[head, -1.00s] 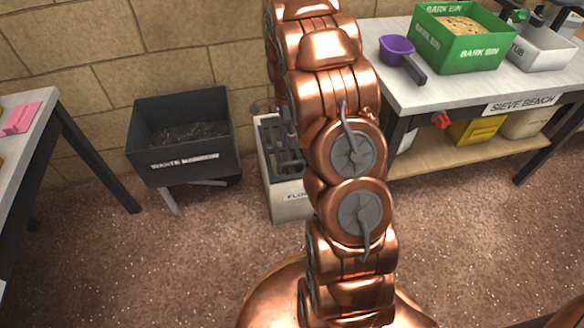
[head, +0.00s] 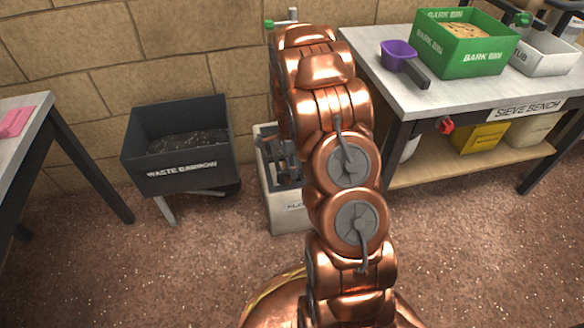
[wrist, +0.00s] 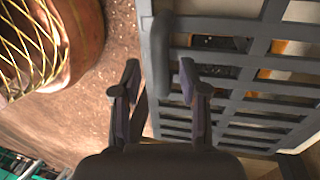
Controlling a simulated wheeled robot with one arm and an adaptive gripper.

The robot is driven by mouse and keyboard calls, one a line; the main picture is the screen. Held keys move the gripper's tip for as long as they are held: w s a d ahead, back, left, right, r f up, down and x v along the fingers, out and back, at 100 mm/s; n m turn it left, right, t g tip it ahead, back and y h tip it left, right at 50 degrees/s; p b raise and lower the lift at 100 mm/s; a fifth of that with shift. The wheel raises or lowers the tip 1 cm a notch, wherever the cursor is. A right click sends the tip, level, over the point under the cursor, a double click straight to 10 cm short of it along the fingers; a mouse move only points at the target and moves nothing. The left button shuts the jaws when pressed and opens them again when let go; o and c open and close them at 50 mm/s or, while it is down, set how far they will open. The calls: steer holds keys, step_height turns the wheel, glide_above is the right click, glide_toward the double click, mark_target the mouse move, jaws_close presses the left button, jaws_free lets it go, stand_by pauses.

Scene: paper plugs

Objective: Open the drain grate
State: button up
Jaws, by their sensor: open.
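The drain grate (wrist: 240,101), a dark grey slatted lid, fills the right of the wrist view over a pale box. A thick dark bar (wrist: 159,50) runs along its near edge. My gripper (wrist: 157,82) is open, with one finger left of this bar and the other to its right, over the grate. The bar's end lies between the fingertips in the picture; I cannot tell whether they touch. In the head view the grate (head: 279,160) is seen partly behind my arm, on the pale floor box (head: 287,212).
A waste barrow (head: 180,175) stands left of the box. The sieve bench (head: 430,98) stands close on the right, with a purple scoop (head: 397,54) and a green bark bin (head: 465,45). A table (head: 40,120) is at far left. Open floor lies in front.

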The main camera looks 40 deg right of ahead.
jaws_close()
stand_by(0.3)
stand_by(0.4)
